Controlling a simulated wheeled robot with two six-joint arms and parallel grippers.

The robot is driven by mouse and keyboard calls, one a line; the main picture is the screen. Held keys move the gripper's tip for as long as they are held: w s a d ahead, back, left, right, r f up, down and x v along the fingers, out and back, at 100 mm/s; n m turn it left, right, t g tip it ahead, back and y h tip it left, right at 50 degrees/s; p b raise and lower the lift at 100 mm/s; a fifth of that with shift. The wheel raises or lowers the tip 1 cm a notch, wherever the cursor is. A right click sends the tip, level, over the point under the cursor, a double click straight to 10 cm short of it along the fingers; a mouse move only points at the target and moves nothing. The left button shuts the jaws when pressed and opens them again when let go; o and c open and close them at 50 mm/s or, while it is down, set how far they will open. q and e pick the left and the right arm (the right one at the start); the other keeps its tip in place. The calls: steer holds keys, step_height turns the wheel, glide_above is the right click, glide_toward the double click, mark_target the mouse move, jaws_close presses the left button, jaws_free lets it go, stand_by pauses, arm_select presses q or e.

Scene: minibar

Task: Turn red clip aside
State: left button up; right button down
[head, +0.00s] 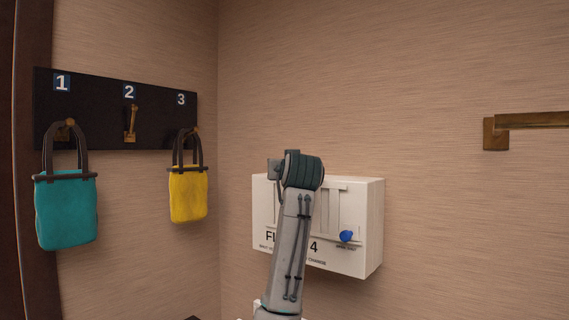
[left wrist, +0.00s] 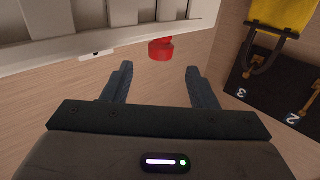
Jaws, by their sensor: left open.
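The red clip (left wrist: 161,49) shows in the left wrist view, against the edge of the white box (left wrist: 60,52). It lies just beyond and between the tips of my left gripper (left wrist: 159,72), which is open and empty with a small gap to the clip. In the head view the white box (head: 365,225) hangs on the wall, with printed lettering and a blue knob (head: 346,236) low on its front. My arm covers the box's left-middle part there and hides the red clip and the left gripper's fingers. My right gripper is in neither view.
A black board (head: 100,88) with hooks numbered 1 to 3 is on the left wall. A teal bag (head: 66,212) hangs at 1 and a yellow bag (head: 188,195) at 3; hook 2 is empty. A brass bar (head: 530,120) juts out at right.

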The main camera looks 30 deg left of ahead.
arm_select(q)
steer(key=p+x, duration=0.3)
steer(key=x, duration=0.4)
steer(key=shift+r, duration=0.15)
steer(key=shift+w+a, duration=0.3)
steer(key=shift+w, duration=0.05)
steer(key=shift+c, duration=0.2)
steer(key=c, duration=0.9)
